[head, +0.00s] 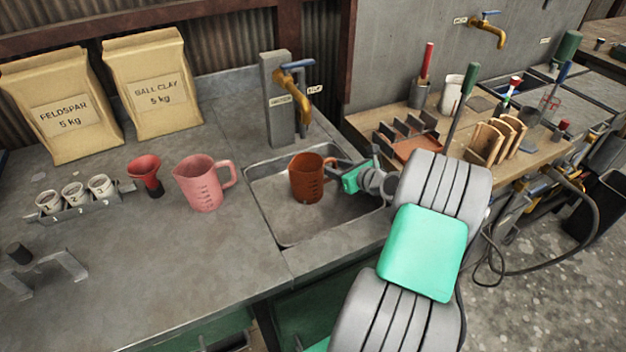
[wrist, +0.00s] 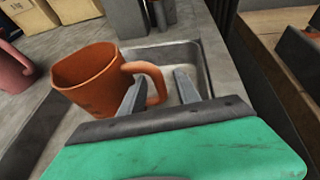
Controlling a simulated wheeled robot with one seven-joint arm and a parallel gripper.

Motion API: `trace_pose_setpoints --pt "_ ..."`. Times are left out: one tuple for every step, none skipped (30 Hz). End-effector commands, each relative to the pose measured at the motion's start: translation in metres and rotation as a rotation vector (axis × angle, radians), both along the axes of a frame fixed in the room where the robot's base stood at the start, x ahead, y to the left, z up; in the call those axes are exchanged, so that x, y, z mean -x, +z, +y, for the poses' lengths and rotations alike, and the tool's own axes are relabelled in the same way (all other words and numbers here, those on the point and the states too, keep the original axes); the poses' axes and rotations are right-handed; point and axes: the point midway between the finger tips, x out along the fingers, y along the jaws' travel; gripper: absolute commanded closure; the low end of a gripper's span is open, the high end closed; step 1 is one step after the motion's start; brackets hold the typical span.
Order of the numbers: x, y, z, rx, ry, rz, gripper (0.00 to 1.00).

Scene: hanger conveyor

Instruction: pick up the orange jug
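The orange jug (head: 306,180) stands upright in the metal sink (head: 287,238), with its handle on the right, toward my gripper. My gripper (head: 338,171) is at the handle side of the jug. In the wrist view, the orange jug (wrist: 88,82) is left of centre and its handle reaches in between the two open fingers of my gripper (wrist: 160,82). The left finger appears over the handle's opening and the right finger is outside the handle. Whether either finger touches the handle cannot be told.
A brass tap (head: 293,80) on a grey post stands behind the sink. A pink jug (head: 202,183) and a red funnel (head: 147,174) are on the counter to the left. A wooden bench (head: 400,125) with tools and racks is at right.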

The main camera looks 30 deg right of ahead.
Motion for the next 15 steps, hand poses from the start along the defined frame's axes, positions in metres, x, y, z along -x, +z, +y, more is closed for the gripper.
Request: trace_pose_setpoints --pt "-0.010 -0.004 0.003 -0.002 0.006 0.001 0.61" --pt "-0.015 -0.006 0.004 -0.002 0.005 0.000 0.61" --pt "-0.021 -0.010 0.004 -0.001 0.004 0.001 0.61" --pt "-0.026 -0.011 0.005 -0.002 0.004 0.000 0.61" --pt "-0.029 -0.012 0.005 -0.002 0.004 0.000 0.61" --pt "-0.032 -0.014 0.005 -0.002 0.002 0.001 0.61" --pt "-0.033 -0.014 0.005 -0.002 0.001 0.001 0.61" --pt "-0.034 -0.015 0.005 -0.001 0.001 0.001 0.61" --pt "-0.034 -0.015 0.004 -0.001 0.001 0.001 0.61" --pt "-0.034 -0.014 0.004 -0.001 0.001 0.001 0.61" --pt "-0.034 -0.014 0.004 -0.001 0.000 0.001 0.61" --pt "-0.034 -0.014 0.004 -0.001 0.001 0.001 0.61" --pt "-0.034 -0.014 0.004 -0.001 0.001 0.001 0.62" --pt "-0.034 -0.014 0.004 -0.001 0.001 0.001 0.64" --pt "-0.033 -0.014 0.004 -0.001 0.001 0.001 0.68"
